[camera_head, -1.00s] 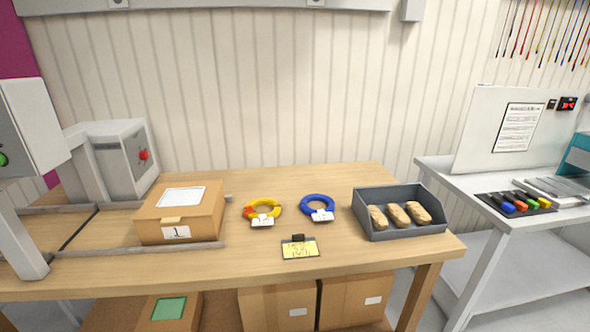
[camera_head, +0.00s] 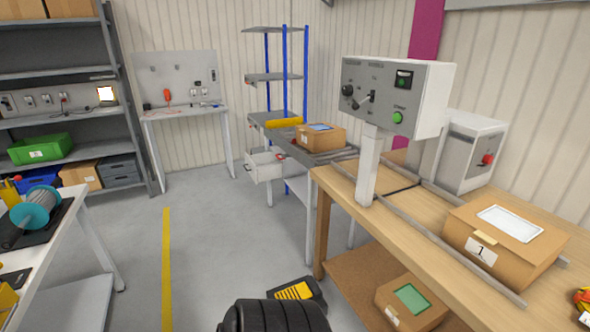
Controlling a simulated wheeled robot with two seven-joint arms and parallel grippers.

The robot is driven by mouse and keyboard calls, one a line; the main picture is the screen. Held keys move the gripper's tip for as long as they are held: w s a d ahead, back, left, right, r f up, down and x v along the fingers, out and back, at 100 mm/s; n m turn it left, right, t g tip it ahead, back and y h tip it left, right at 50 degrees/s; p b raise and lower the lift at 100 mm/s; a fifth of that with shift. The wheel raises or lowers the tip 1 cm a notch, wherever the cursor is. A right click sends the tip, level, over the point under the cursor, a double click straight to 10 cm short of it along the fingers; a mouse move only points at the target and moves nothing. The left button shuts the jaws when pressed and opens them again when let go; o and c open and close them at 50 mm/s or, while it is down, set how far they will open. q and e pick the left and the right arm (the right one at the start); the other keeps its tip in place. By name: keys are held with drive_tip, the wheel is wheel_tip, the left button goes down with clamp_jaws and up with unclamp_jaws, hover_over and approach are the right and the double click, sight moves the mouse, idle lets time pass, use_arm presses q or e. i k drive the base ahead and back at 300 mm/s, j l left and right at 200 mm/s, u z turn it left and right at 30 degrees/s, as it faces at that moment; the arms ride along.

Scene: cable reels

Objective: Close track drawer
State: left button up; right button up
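A white drawer (camera_head: 265,167) sits under the left end of the narrow grey table (camera_head: 338,153) at the back. It appears to be pulled out, with its open top partly showing and its front towards the aisle. Neither of my grippers is identifiable in the view, so their distance from the drawer and whether they hold anything cannot be seen.
A wooden bench (camera_head: 400,245) with a control box (camera_head: 388,88) on a post and a carton (camera_head: 500,245) stands at right. A blue-posted rack (camera_head: 285,75) is behind the grey table. Clear floor (camera_head: 215,225) with a yellow line lies left of the bench. Shelves (camera_head: 50,105) stand at left.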

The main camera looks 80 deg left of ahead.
sight(266, 164)
drive_tip(key=u, duration=2.95)
drive_tip(key=i+j+u, duration=0.3)
drive_tip(key=i, duration=0.45)
drive_tip(key=i+u, duration=0.35)
drive_tip(key=i, duration=0.4)
